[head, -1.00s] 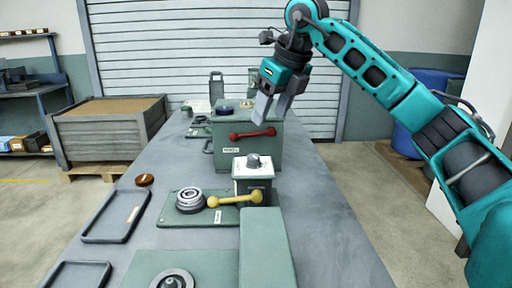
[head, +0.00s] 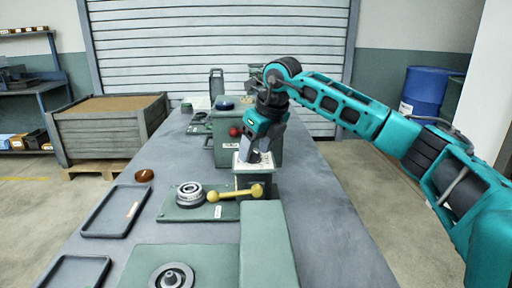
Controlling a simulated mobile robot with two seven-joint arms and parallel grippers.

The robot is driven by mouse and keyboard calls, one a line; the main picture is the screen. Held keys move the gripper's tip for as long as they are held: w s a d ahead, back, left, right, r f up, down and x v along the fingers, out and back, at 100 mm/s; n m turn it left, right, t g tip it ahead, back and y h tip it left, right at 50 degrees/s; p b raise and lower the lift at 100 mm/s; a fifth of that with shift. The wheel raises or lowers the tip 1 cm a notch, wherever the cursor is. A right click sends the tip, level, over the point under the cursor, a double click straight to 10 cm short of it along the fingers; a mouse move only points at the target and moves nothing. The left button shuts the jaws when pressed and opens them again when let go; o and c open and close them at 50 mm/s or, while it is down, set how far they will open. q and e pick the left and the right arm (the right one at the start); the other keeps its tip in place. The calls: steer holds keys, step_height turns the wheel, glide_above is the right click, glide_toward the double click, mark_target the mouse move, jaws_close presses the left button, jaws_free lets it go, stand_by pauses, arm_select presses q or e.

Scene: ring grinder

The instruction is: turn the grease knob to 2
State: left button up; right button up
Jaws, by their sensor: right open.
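A small green box with a white top plate (head: 242,166) stands mid-table. The grey knob on this plate is now mostly or wholly hidden by my right gripper (head: 254,158), so its pointer and the numbers around it cannot be read. My right gripper points down over the plate, with its fingers at the knob's place. It is open. I cannot tell whether the fingers touch the knob. My left gripper is not in view.
A yellow lever (head: 235,193) and a ringed metal part (head: 189,194) sit in front of the box. A taller green box (head: 222,152) with a red-balled handle (head: 235,131) stands behind. An empty tray (head: 92,234) lies left. The table's right side is clear.

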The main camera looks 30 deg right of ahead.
steer(key=shift+c, duration=0.2)
steer(key=c, duration=1)
